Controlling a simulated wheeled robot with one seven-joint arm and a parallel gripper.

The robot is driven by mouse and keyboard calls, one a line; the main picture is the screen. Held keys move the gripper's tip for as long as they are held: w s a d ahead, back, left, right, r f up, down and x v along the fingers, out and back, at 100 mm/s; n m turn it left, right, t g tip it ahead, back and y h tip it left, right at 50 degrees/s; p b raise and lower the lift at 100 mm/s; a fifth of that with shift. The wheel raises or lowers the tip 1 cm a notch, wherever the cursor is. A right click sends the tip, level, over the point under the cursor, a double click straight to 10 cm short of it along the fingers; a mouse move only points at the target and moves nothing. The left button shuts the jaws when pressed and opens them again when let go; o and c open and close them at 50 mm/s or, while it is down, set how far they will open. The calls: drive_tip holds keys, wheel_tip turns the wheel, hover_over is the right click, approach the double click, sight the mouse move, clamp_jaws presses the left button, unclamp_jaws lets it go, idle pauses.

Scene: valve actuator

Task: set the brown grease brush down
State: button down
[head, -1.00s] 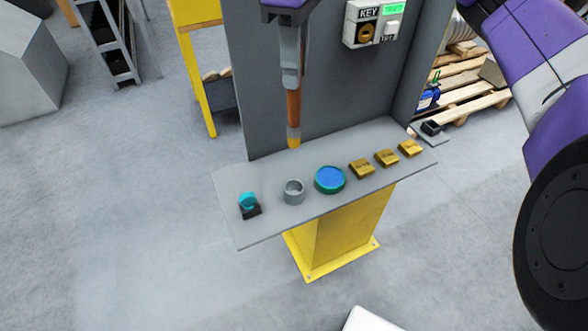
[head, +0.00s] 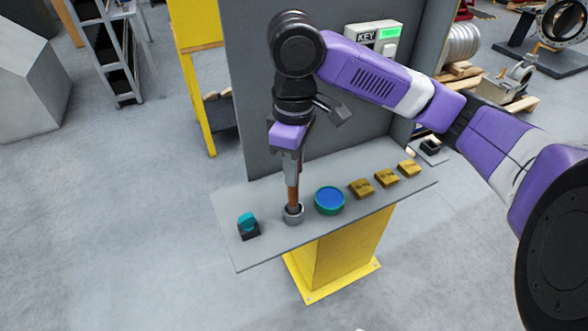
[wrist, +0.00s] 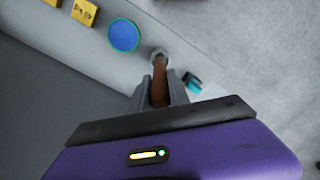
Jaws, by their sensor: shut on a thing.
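My gripper (head: 292,168) is shut on the brown grease brush (head: 292,198), which hangs upright below it. The brush's lower end is at the small grey ring-shaped cup (head: 293,216) on the grey shelf (head: 262,252), and its tip is hidden by the cup's wall. In the wrist view the brown handle (wrist: 159,80) lies between my fingers, with its far end at the cup (wrist: 158,54). I cannot tell whether the tip touches the cup's bottom.
Right of the cup are a blue-topped round tin (head: 329,200) and three brass blocks (head: 387,178). Left of it is a teal piece on a black base (head: 248,226). A grey upright panel (head: 245,100) with a key box (head: 372,38) stands behind the shelf.

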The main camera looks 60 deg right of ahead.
drive_tip(key=shift+f, duration=0.35)
drive_tip(key=c, duration=1.2)
unclamp_jaws()
drive_tip(key=shift+c, duration=0.2)
drive_tip(key=shift+r, duration=0.1)
